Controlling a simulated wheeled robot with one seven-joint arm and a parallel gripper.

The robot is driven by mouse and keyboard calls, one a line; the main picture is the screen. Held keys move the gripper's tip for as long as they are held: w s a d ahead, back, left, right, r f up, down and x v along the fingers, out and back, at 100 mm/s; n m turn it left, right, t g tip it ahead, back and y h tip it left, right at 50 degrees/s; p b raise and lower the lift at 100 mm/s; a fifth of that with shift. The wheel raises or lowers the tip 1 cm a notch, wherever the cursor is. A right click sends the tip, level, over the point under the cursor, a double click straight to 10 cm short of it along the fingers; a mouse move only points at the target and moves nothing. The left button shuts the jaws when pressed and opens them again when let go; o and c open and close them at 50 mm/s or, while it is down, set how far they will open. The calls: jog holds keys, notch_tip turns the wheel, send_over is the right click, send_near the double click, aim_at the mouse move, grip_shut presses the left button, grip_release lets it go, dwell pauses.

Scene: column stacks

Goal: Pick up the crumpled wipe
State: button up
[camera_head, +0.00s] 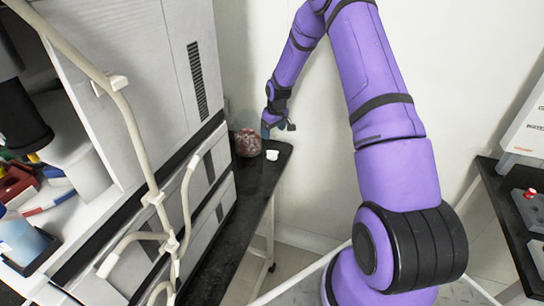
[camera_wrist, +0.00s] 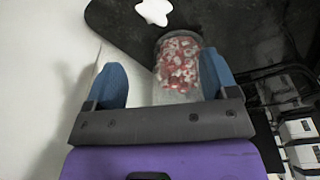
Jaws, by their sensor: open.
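The crumpled wipe appears to be a small white lump (camera_head: 272,155) on the dark bench top, near its far end. In the wrist view it is a white, star-like shape (camera_wrist: 153,12) at the top edge, beyond the fingertips. My gripper (camera_head: 277,127) is just behind the wipe in the head view, over the end of the bench. In the wrist view my gripper (camera_wrist: 162,72) has its two blue fingers apart with nothing held. The wipe is apart from both fingers.
A clear container with red and white contents (camera_head: 248,142) stands left of the wipe; in the wrist view it (camera_wrist: 180,62) shows close to the right finger. A large grey instrument (camera_head: 160,70) lines the bench's left side. A pale wall (camera_wrist: 40,60) is close by.

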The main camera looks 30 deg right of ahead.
aim_at(273, 152)
jog(key=f, duration=0.4)
jog(key=w+f, duration=0.1)
jog(key=f, duration=0.9)
jog(key=shift+w+d, duration=0.3)
jog(key=shift+w, duration=0.05)
jog(key=shift+r, duration=0.1)
jog(key=c, duration=1)
